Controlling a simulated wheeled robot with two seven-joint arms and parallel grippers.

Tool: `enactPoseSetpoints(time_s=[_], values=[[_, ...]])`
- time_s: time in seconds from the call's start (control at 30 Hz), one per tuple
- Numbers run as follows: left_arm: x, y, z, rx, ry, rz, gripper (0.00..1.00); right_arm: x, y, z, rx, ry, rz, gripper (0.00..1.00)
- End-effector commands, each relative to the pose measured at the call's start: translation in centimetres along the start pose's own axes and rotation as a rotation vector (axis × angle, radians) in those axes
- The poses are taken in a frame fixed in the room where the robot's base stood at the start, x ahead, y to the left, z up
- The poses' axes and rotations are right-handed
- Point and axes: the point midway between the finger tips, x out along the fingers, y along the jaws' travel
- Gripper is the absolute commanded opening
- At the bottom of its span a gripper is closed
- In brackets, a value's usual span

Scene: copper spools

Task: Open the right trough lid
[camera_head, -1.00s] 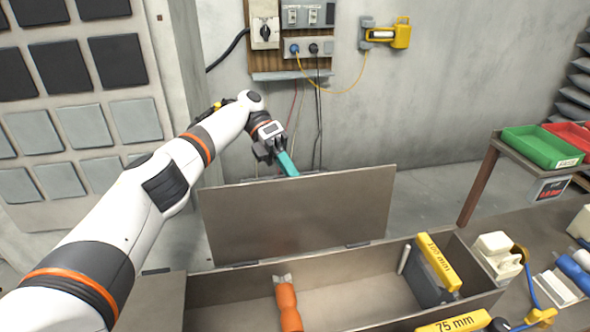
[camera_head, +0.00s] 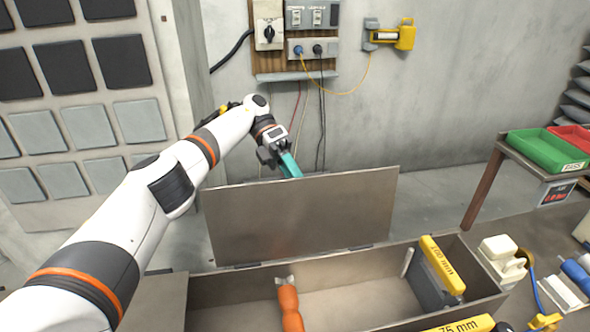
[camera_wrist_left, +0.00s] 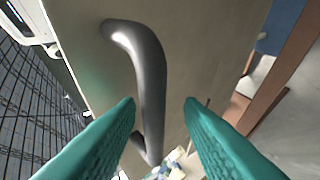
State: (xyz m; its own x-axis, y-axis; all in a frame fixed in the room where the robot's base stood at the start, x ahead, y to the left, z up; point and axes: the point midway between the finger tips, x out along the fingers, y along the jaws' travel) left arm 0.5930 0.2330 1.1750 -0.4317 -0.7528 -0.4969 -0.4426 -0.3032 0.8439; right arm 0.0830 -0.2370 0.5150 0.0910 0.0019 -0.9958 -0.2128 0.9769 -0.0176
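The trough lid (camera_head: 305,217), a flat grey-brown metal panel, stands raised and nearly upright along the back edge of the open trough (camera_head: 330,322). My left gripper (camera_head: 293,172) is at the lid's top edge, partly hidden behind it. In the left wrist view the two teal fingers of my left gripper (camera_wrist_left: 160,106) are spread apart. The lid's grey bar handle (camera_wrist_left: 151,85) passes between them, with a visible gap to the right finger. The lid panel also shows in the left wrist view (camera_wrist_left: 205,40). My right gripper is out of view.
Green (camera_head: 545,150) and red bins rest on a side table. The concrete wall (camera_head: 440,100) is behind the lid.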

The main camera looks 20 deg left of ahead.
Motion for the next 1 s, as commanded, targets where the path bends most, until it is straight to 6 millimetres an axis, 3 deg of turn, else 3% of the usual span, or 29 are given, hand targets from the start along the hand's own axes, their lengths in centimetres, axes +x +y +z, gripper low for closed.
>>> enactPoseSetpoints(time_s=[0.17, 0.5, 1.0], values=[[-1.4, 2.1, -0.5, 0.002, 0.001, -0.005, 0.34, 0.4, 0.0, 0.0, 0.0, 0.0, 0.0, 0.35], [-4.2, 7.2, -1.8, 0.0, -0.002, -0.002, 0.34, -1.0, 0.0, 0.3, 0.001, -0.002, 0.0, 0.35], [-4.7, 8.0, -2.0, -0.002, -0.002, 0.0, 0.34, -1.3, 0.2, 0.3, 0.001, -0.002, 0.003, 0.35]])
